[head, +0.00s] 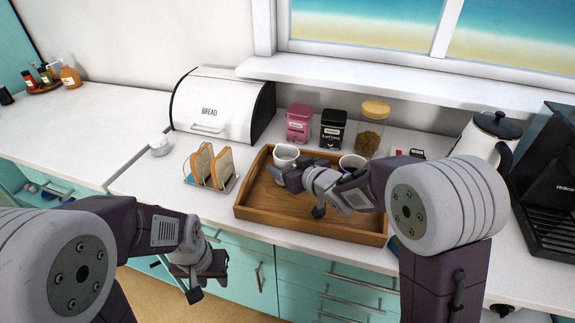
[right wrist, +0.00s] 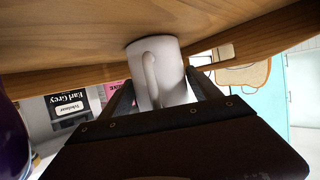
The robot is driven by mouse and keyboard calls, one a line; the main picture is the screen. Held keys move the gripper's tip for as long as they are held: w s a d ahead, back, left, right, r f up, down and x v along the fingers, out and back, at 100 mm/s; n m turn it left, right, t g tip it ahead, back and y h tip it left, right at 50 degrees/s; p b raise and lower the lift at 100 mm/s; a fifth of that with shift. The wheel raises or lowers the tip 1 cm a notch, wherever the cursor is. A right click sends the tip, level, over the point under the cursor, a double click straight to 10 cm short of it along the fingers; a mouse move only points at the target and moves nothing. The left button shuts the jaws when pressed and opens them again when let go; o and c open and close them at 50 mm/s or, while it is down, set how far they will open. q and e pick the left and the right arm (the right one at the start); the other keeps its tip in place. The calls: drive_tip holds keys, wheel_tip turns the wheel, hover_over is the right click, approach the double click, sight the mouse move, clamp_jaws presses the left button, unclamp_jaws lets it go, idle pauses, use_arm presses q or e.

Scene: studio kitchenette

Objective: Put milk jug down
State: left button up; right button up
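The white milk jug (head: 286,155) stands upright at the back left of the wooden tray (head: 290,213). In the right wrist view, which is upside down, the jug (right wrist: 158,72) sits between my right gripper's fingers with its handle facing the camera. My right gripper (head: 281,174) reaches in low over the tray, and its fingers lie against both sides of the jug. The jug's base appears to be at the tray floor (right wrist: 70,82). My left gripper (head: 200,278) hangs empty in front of the counter; its finger gap is unclear.
A dark-filled cup (head: 352,163) stands on the tray behind my right forearm. A toast rack (head: 211,168) is left of the tray. The bread bin (head: 222,105), pink tin (head: 299,122), black tin (head: 332,129) and jar (head: 370,130) stand behind. The tray's front is bare.

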drive_tip(key=shift+o, duration=0.2)
drive_tip(key=shift+r, duration=0.1)
drive_tip(key=shift+r, duration=0.25)
drive_tip(key=p+v, duration=0.2)
drive_tip(key=v, duration=1)
drive_tip(key=shift+p, duration=0.3)
drive_tip(key=shift+f, duration=0.15)
